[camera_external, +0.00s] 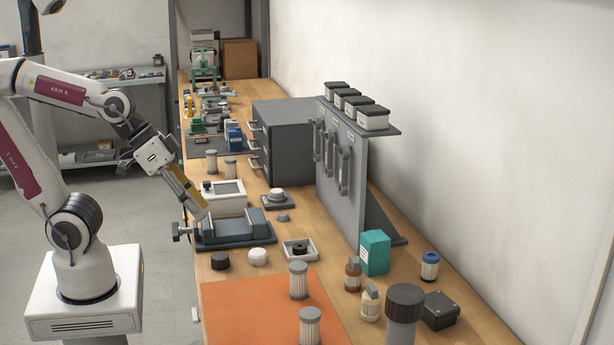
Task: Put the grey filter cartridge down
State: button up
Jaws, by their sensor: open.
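My gripper (198,211) is open and points down to the right over the grey-blue vise, near the left edge of the bench. No cartridge can be made out between its fingers. Several pale, ribbed filter cartridges with grey caps stand upright: one on the orange mat (298,281), one near the mat's front (310,326), and two farther back, at left (211,161) and right (231,169). I cannot tell which of these the task means. A similar cartridge with a blue cap (429,266) stands at the right.
The vise (236,228) and a white device (222,196) lie close to my gripper. A black knob (220,261), a white knob (257,256) and a white tray (287,256) stand in front. A grey tool panel (343,205) rises at right. The orange mat (245,310) has free room at left.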

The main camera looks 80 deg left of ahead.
jog(key=s+a+g+y, duration=0.1)
jog(key=s+a+y, duration=0.1)
jog(key=s+a, duration=0.4)
jog(key=shift+s+a+n, duration=0.35)
jog(key=shift+a+n, duration=0.05)
jog(key=shift+a, duration=0.15)
jog(key=shift+o, duration=0.6)
jog(key=shift+r, duration=0.15)
